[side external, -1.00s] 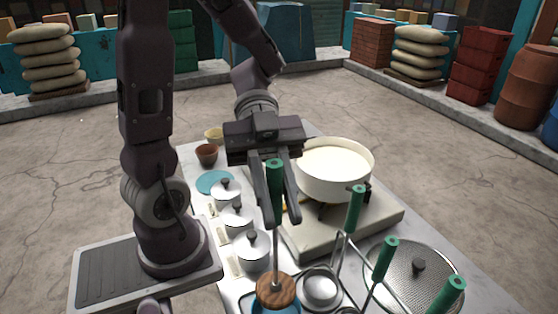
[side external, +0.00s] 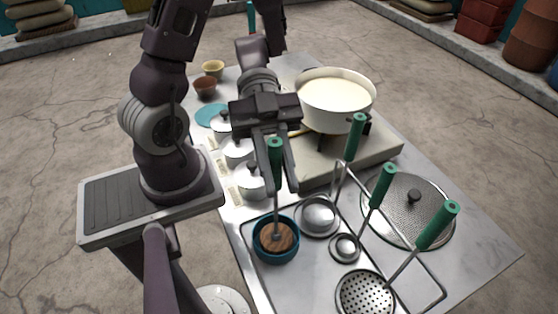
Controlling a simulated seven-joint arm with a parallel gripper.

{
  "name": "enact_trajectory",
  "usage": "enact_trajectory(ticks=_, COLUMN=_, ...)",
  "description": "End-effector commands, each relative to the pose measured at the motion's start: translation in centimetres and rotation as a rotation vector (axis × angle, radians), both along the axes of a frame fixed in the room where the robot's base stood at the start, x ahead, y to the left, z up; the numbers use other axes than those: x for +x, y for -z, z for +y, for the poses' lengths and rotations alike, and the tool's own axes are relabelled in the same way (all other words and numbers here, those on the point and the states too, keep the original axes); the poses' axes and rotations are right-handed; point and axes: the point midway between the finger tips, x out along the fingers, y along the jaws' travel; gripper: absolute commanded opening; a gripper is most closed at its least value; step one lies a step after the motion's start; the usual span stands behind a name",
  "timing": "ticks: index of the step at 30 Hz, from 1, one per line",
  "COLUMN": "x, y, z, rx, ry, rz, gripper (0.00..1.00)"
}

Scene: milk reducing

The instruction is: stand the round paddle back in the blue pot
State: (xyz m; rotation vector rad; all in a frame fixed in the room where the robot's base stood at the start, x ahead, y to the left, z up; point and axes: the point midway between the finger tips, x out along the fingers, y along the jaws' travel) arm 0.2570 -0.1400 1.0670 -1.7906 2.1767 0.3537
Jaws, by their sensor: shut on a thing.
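The round paddle has a brown wooden disc (side external: 277,238), a thin metal rod and a green handle (side external: 275,152). It stands nearly upright, with its disc inside the rim of the blue pot (side external: 258,250). Whether the disc touches the bottom of the pot cannot be told. My gripper (side external: 281,185) is above the pot, pointing down, with its fingers around the green handle and shut on it. The near finger partly hides the handle.
A white pan of milk (side external: 335,100) sits on a slab behind. Lidded white pots (side external: 252,180) line the left. A mesh lid (side external: 408,205) lies at right.

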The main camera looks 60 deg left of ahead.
Motion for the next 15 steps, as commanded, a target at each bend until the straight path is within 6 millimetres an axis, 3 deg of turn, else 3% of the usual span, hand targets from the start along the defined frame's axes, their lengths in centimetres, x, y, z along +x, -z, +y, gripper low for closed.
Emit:
enact_trajectory(ticks=10, x=-0.02, y=0.33, z=-0.02, rx=-0.001, ry=0.0, rz=0.0, gripper=0.0)
enact_trajectory(ticks=11, x=-0.02, y=0.33, z=-0.02, rx=-0.001, ry=0.0, rz=0.0, gripper=0.21)
enact_trajectory(ticks=15, x=-0.02, y=0.33, z=-0.01, rx=0.0, ry=0.0, rz=0.0, gripper=0.45)
